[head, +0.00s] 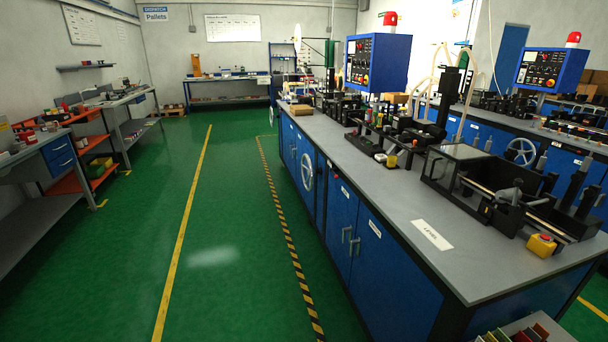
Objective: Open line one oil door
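The near machine line has a grey top and a blue cabinet base (398,290) with several doors. A left blue door (338,215) and a right blue door (385,265) meet near two upright silver handles (350,240). Both look shut. Each has a small white label near its top, too small to read. Farther along, more blue doors (290,140) look shut, beside a silver handwheel (306,172). I cannot tell which door is the oil door. Neither of my grippers is in view.
Green floor (225,230) lies clear left of the cabinet, with a yellow line (184,225) and a black-yellow striped line (283,222). Workbenches (45,165) stand along the left wall. A blue control box (378,62) and a red stop button (543,240) are on the near line.

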